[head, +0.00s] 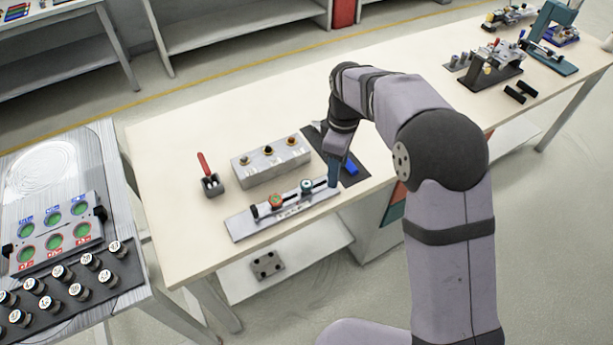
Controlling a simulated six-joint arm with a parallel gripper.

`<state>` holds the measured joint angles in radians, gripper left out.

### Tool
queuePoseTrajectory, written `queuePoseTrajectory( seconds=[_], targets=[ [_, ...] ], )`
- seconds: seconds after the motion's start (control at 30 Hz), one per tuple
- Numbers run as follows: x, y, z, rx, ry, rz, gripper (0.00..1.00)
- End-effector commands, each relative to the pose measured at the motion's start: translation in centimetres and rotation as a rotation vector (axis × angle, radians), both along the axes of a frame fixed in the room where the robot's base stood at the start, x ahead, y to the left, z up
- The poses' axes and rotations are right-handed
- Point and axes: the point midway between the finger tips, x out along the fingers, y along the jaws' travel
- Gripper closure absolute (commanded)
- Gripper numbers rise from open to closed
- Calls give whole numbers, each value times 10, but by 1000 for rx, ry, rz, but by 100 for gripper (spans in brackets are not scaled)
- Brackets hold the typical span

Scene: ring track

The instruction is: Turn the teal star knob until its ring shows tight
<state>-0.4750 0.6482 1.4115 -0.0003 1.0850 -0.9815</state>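The teal star knob (307,186) sits on a flat metal track plate (243,227) near the front of the light workbench. It is small in the head view, and I cannot read what its ring shows. A second knob, red-orange with a greenish centre (277,201), sits to its left on the same plate. My gripper (333,179) points down just right of the teal knob, over the right end of the plate, and looks apart from the knob. Its fingertips are too small to show whether they are open or shut.
A grey metal block (270,162) with several small knobs stands behind the plate. A small holder with a red-handled tool (207,178) is at its left. A blue block (351,166) lies on a dark mat right of my gripper. The bench left of the plate is clear.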

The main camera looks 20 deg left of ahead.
Motion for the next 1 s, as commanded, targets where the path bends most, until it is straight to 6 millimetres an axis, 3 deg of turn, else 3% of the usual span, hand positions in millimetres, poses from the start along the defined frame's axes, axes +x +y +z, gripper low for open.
queuePoseTrajectory(
  seconds=[0.1,0.3,0.67,1.0],
  targets=[
    [7,39,-7,1,0,177,52],
    [10,75,-13,1,0,354,52],
    [10,83,-20,1,0,398,52],
    [9,82,-58,0,2,396,52]
  ],
)
